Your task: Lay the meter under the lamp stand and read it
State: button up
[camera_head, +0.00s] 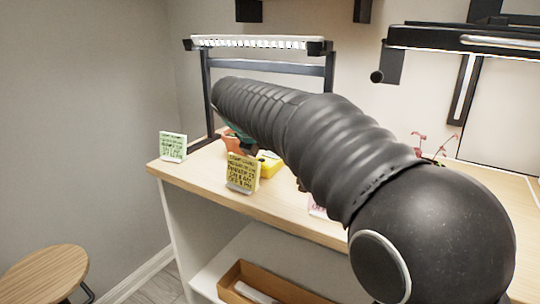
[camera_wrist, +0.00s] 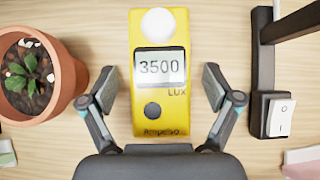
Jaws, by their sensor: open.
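The yellow light meter (camera_wrist: 172,113) lies flat on the wooden table in the wrist view, its display reading 3500 LUX, with a white round sensor at its top end. A bit of yellow, likely the meter, shows in the head view (camera_head: 270,164), partly hidden by my arm. The lamp stand (camera_head: 264,43) has a lit bar on a dark frame; part of a dark frame (camera_wrist: 263,65) shows right of the meter. My gripper (camera_wrist: 159,92) is open, its fingers on either side of the meter, apart from it as far as I can see.
A potted plant in a terracotta pot (camera_wrist: 68,85) stands close left of the meter. A white rocker switch (camera_wrist: 280,118) is at the right. A green card (camera_head: 172,147) and a yellow card (camera_head: 242,173) stand along the table's front edge. A stool (camera_head: 45,275) stands lower left.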

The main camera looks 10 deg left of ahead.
jog(key=shift+r, duration=0.1)
jog(key=shift+s+a+r, duration=0.1)
jog(key=shift+s+r, duration=0.05)
jog(key=shift+r, duration=0.2)
jog(key=p+v, duration=0.1)
jog(key=v, duration=1)
jog(key=shift+s, duration=0.2)
jog(key=shift+a, duration=0.1)
